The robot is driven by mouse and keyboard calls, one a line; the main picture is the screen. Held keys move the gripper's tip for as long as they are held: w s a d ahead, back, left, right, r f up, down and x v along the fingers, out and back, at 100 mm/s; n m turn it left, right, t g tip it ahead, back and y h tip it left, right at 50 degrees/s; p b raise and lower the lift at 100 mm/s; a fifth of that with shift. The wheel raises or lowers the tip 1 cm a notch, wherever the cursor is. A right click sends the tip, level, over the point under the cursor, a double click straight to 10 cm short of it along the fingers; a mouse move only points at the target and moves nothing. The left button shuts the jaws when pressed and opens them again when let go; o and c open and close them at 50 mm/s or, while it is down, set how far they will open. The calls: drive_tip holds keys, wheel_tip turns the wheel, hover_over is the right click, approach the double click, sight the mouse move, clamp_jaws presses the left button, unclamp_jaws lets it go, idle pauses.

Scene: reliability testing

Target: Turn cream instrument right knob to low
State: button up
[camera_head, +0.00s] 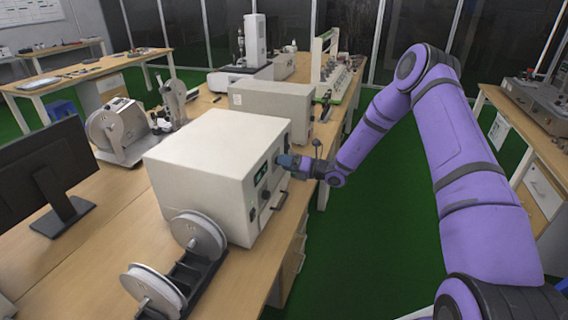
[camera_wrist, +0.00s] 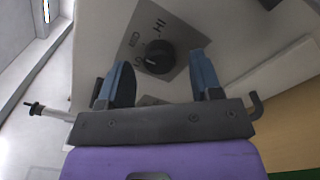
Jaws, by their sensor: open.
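The cream instrument (camera_head: 215,165) is a large box on the wooden bench in the head view, with its control face turned to the right. In the wrist view its panel (camera_wrist: 120,20) fills the upper part. A round black knob (camera_wrist: 159,57) with a white pointer line sits on a grey label plate; "HI" is readable, and the other marks are partly hidden or blurred. My gripper (camera_wrist: 158,82) is open, its two blue fingers on either side below the knob, apart from it. In the head view my gripper (camera_head: 288,162) is close to the instrument's face, near its far end.
Two white reels (camera_head: 198,235) on a black stand are at the instrument's near side. A black monitor (camera_head: 50,175) stands at left. A grey box unit (camera_head: 272,105) sits behind the instrument. The green floor (camera_head: 365,240) right of the bench is clear.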

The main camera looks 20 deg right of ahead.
drive_tip(key=shift+w+a, duration=0.25)
drive_tip(key=shift+a, duration=0.15)
drive_tip(key=c, duration=0.9)
drive_tip(key=shift+n, duration=0.3)
drive_tip(key=n, duration=1.1)
drive_tip(key=shift+w+d, duration=0.1)
drive_tip(key=shift+f+n, duration=0.1)
drive_tip(key=shift+n, duration=0.2)
